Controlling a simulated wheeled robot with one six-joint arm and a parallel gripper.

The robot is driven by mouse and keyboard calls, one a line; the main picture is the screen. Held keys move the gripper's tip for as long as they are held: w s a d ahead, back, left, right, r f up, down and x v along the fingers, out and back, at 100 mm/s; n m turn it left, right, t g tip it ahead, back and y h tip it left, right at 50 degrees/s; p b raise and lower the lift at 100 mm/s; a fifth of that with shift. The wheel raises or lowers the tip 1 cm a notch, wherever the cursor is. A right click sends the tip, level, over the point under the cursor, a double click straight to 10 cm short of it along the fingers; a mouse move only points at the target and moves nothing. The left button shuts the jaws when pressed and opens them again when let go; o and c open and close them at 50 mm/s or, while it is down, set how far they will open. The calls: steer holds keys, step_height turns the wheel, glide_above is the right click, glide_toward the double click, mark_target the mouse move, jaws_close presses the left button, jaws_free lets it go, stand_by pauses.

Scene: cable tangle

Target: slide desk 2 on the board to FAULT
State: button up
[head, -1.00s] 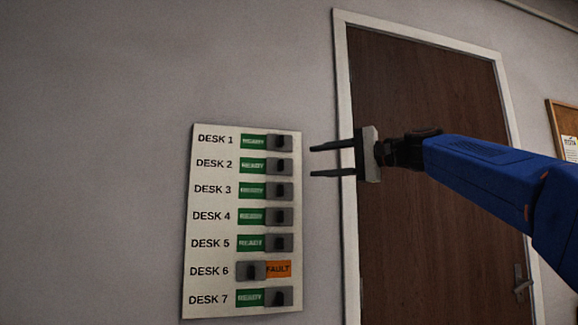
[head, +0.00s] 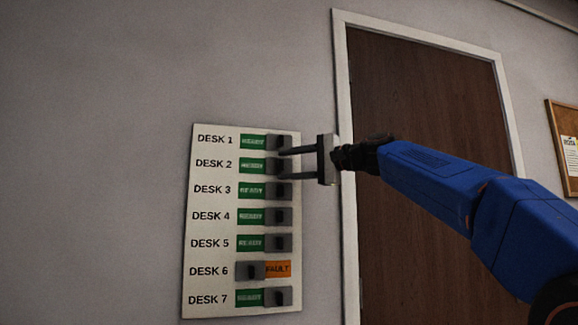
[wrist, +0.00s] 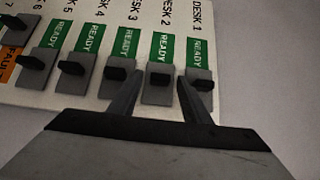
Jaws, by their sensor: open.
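The board (head: 212,229) on the wall has several desk rows with grey sliders. The desk 2 slider (head: 278,166) is at the right of its row, with the green READY label showing to its left. In the wrist view the desk 2 slider (wrist: 159,83) lies between the two fingers. My gripper (head: 279,164) is open, its fingers pointing left at the board, one above and one below the desk 2 knob. It also shows in the wrist view (wrist: 160,76). Whether the fingers touch the slider or the board is unclear.
The desk 1 slider (head: 279,143) and desk 3 slider (head: 278,191) sit close above and below, both with READY showing. Desk 6 (head: 251,271) shows orange FAULT, its slider left. A brown door (head: 420,110) stands right of the board.

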jaws_close()
steer(key=shift+s+a, duration=0.35)
steer(key=shift+a, duration=0.9)
steer(key=shift+s+a, duration=0.4)
steer(key=shift+a, duration=0.9)
steer(key=shift+s+a, duration=0.35)
steer(key=shift+a, duration=0.9)
jaws_free()
steer(key=shift+a, duration=0.15)
steer(key=v, duration=1.7)
steer(key=shift+d, duration=0.25)
steer(key=shift+s, duration=0.1)
